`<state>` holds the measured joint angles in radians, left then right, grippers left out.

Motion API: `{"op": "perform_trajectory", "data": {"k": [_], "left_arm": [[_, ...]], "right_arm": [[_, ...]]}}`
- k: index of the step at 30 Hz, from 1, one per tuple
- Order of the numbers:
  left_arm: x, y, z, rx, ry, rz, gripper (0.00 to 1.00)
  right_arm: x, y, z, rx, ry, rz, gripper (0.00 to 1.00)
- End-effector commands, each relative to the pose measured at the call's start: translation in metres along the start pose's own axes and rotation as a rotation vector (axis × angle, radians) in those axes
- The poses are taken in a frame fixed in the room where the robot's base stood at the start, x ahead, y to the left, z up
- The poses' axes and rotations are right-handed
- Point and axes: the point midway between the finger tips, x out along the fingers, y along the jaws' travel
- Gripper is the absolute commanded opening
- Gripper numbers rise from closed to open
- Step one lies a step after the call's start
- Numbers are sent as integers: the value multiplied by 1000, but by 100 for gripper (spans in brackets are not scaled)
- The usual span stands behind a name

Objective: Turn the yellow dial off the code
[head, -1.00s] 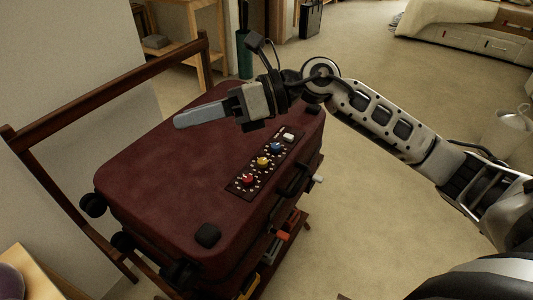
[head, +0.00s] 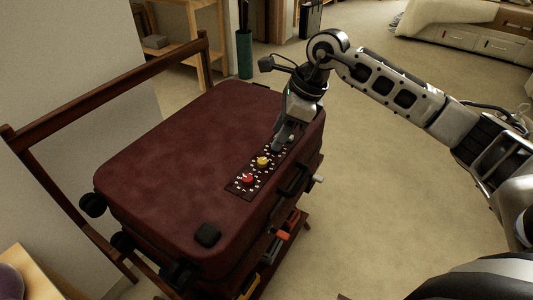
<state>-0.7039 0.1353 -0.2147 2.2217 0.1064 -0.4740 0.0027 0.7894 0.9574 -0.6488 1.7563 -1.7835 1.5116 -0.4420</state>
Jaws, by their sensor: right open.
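The dark red suitcase (head: 170,165) lies flat on a wooden rack. Near its right edge is a black dial panel (head: 240,190). The yellow dial (head: 263,161) sits mid-panel, uncovered, with the red dial (head: 247,179) nearer the front. My right gripper (head: 279,147) is open and points down over the far part of the panel, just beyond the yellow dial. It hides the blue dial. Whether its fingertips touch the panel cannot be told. My left gripper is not in view.
The wooden rack (head: 110,95) has a raised rail at the left. A black handle (head: 294,178) and a pale knob (head: 318,179) are on the suitcase's right side. Coloured items lie on a shelf below. Open carpet (head: 390,220) is to the right.

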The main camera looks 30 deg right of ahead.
Motion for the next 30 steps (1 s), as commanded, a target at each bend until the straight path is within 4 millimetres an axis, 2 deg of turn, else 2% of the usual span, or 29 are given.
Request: {"op": "perform_trajectory", "data": {"k": [3,10,15,24,25,29,30], "left_arm": [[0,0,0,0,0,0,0],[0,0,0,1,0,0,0],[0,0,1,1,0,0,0],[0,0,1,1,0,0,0],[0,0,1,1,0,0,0],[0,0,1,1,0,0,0],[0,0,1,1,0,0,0]], "right_arm": [[27,1,0,0,-1,4,44],[64,1,1,0,-2,3,44],[76,0,1,-1,-2,1,44],[78,0,1,-1,-2,0,44],[78,0,1,-1,-2,0,38],[78,0,1,0,-2,0,2],[78,0,1,0,-2,0,0]]}}
